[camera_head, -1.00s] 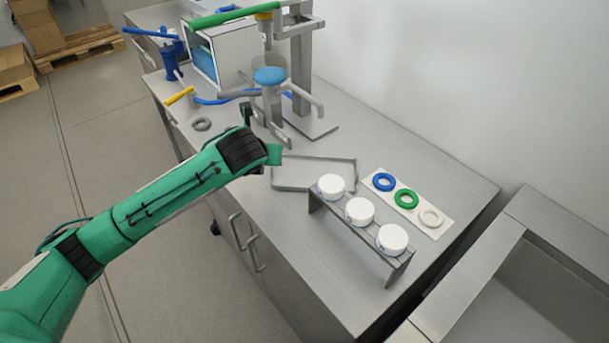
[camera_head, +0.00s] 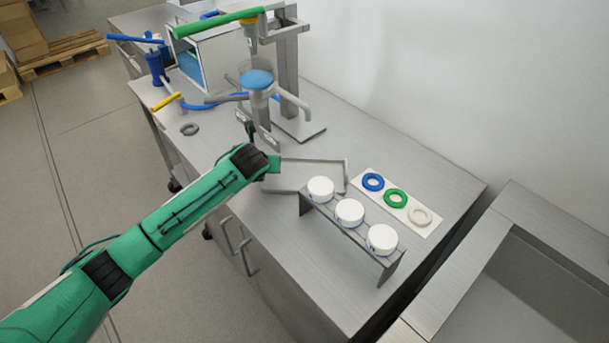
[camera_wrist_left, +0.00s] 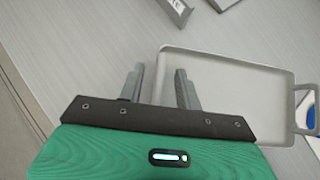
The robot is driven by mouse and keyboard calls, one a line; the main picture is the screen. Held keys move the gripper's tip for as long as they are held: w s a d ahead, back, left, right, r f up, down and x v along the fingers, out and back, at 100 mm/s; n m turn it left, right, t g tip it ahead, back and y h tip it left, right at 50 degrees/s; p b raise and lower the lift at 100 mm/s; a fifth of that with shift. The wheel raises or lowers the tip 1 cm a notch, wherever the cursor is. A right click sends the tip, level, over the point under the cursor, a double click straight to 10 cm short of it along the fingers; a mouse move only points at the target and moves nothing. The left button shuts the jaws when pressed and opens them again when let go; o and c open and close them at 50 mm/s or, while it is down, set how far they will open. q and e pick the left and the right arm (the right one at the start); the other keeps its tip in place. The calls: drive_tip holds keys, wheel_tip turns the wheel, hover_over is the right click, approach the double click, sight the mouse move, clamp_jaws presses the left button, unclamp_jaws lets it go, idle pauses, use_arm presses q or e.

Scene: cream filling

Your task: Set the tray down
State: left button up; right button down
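The shallow grey tray (camera_head: 318,162) lies flat on the steel worktop, behind and left of the rack of white cups. It also shows in the left wrist view (camera_wrist_left: 235,80), with a loop handle at its right end. My left gripper (camera_wrist_left: 160,80) is open. Its two fingers appear spread either side of the tray's left wall, and I see no contact; how high they are above the tray is hard to tell. In the head view my left wrist hides the tray's left end and the fingers. My right gripper is not in view.
A small rack (camera_head: 342,226) with three white lidded cups (camera_head: 349,212) stands just in front of the tray. A white strip with blue, green and white rings (camera_head: 396,199) lies to the right. A filling machine (camera_head: 257,85) stands behind.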

use_arm(q)
drive_tip(key=shift+w+f, duration=0.45)
drive_tip(key=shift+w, duration=0.05)
drive_tip(key=c, duration=0.7)
clamp_jaws()
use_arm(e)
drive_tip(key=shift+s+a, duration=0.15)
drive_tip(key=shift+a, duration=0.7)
